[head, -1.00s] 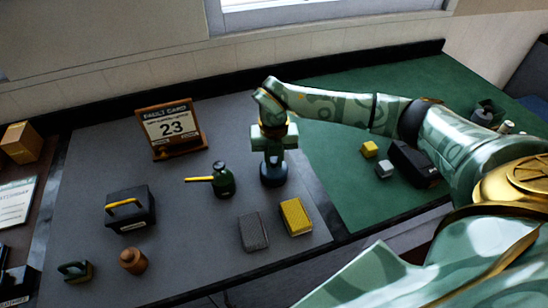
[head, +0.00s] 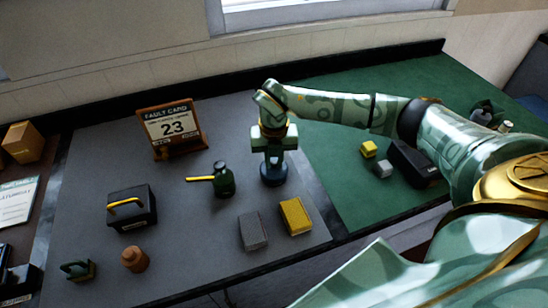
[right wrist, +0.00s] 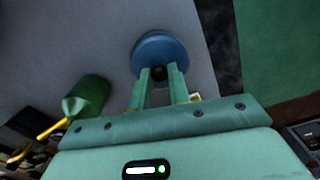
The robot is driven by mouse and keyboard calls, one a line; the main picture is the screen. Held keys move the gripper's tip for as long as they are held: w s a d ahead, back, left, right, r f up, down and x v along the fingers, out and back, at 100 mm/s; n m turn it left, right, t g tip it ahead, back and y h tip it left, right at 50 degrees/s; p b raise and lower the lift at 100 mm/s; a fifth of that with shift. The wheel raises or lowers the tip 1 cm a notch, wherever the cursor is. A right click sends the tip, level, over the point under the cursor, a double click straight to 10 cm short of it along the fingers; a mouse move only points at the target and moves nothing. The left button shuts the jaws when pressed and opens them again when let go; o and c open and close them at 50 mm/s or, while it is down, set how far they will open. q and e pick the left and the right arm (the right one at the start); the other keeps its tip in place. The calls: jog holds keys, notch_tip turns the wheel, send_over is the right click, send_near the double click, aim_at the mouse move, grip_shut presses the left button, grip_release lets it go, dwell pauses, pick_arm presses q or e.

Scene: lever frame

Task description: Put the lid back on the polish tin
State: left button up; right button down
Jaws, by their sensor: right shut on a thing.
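My right gripper (head: 273,160) points straight down over a dark blue round thing (head: 274,177), the polish tin or its lid, on the grey mat. My left gripper is not in view.
A green oil can (head: 223,180) with a yellow spout stands close to the left. A yellow block (head: 296,216) and a grey block (head: 253,231) lie in front. A black box (head: 132,208) and a fault card stand (head: 172,128) are farther left. Bare mat surrounds the gripper.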

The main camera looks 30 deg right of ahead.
dwell(0.6)
dwell(0.3)
jog(key=c, duration=0.7)
grip_release()
jog(key=shift+c, duration=0.2)
jog(key=shift+p, duration=0.3)
notch_tip(320, 180, up, 7)
jog(key=p, duration=0.6)
grip_shut()
